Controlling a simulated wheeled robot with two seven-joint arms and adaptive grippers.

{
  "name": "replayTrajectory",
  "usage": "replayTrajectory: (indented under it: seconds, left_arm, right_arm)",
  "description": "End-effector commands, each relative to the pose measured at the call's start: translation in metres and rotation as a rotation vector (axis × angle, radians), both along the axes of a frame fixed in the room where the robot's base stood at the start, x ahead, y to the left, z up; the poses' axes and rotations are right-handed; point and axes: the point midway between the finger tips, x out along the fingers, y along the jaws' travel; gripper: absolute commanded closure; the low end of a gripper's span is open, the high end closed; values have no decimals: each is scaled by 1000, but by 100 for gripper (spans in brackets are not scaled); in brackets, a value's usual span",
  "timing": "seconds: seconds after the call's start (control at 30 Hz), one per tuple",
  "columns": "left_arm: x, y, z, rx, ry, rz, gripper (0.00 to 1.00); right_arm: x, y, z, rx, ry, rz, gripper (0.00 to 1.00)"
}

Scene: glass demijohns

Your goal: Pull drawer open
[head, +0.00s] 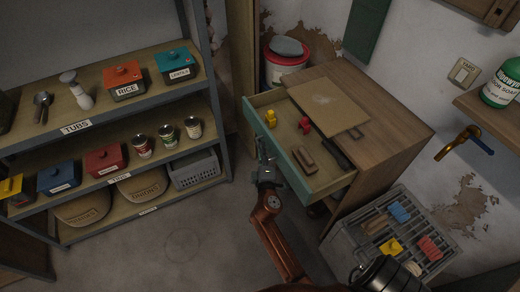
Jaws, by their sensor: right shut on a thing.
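The drawer (290,152) has a teal front and a pale wooden inside, and it stands pulled out of a wooden cabinet (397,135). My left gripper is not in view.
A board (328,104) lies on the cabinet top. A grey crate (365,242) with coloured brushes stands at the lower right. A shelf unit (120,180) with boxes and tins stands at the left. The floor (180,250) between is clear.

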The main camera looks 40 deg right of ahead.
Motion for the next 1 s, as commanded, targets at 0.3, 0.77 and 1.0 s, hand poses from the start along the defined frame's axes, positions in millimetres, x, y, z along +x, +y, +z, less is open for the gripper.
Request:
replayTrajectory:
  seconds: [0.3,0.77,1.0]
  left_arm:
    - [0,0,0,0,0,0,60]
    - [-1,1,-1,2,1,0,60]
    - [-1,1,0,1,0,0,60]
  right_arm:
    - [1,1,0,1,1,1,79]
    - [1,1,8,1,-3,0,73]
    - [2,2,54,-4,-12,4,73]
